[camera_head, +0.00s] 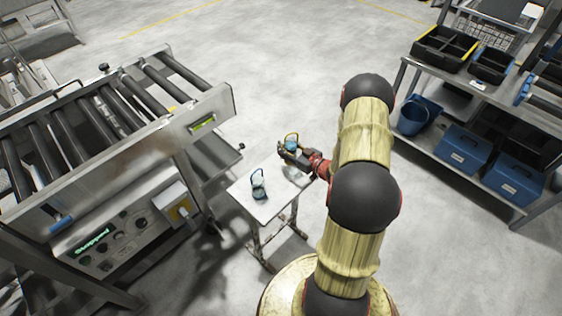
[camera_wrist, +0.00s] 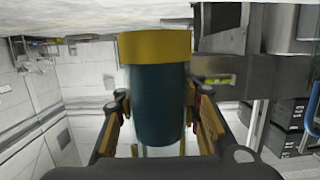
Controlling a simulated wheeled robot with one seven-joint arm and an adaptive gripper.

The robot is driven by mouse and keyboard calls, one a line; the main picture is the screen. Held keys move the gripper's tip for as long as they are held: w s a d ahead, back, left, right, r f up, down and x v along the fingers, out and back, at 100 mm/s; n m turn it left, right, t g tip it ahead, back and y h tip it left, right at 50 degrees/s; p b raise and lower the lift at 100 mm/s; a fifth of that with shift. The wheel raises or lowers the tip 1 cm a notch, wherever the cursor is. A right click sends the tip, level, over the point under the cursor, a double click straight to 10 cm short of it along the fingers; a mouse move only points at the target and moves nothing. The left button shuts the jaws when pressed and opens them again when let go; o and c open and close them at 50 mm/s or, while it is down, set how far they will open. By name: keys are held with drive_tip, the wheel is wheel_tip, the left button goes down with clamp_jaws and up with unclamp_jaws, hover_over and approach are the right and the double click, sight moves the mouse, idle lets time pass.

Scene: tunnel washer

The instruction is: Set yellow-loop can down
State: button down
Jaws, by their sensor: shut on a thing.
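The yellow-loop can (camera_head: 291,143) is at my gripper (camera_head: 304,160), over the far right part of a small white table (camera_head: 262,204). In the wrist view the can (camera_wrist: 156,100) is a dark teal cylinder with a yellow band at one end, between the two fingers of my gripper (camera_wrist: 155,115), which is shut on it. Whether its base touches the tabletop cannot be told. A second can (camera_head: 258,186) with a dark loop stands upright on the table, nearer and to the left.
A roller conveyor machine (camera_head: 110,120) with a control panel stands on the left. A shelf rack (camera_head: 470,95) with trays, blue boxes (camera_head: 461,150) and a blue bucket (camera_head: 418,117) stands on the right. The tabletop between the cans looks clear.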

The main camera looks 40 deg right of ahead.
drive_tip(key=shift+f+b, duration=0.65)
drive_tip(key=shift+f, duration=1.8)
drive_tip(key=shift+f, duration=0.2)
drive_tip(key=c, duration=1.2)
unclamp_jaws()
drive_tip(key=shift+r, duration=0.1)
drive_tip(key=shift+s+r, duration=0.15)
drive_tip(key=shift+s, duration=0.05)
drive_tip(key=p+v, duration=0.2)
drive_tip(key=v, duration=0.9)
drive_tip(key=shift+s, duration=0.35)
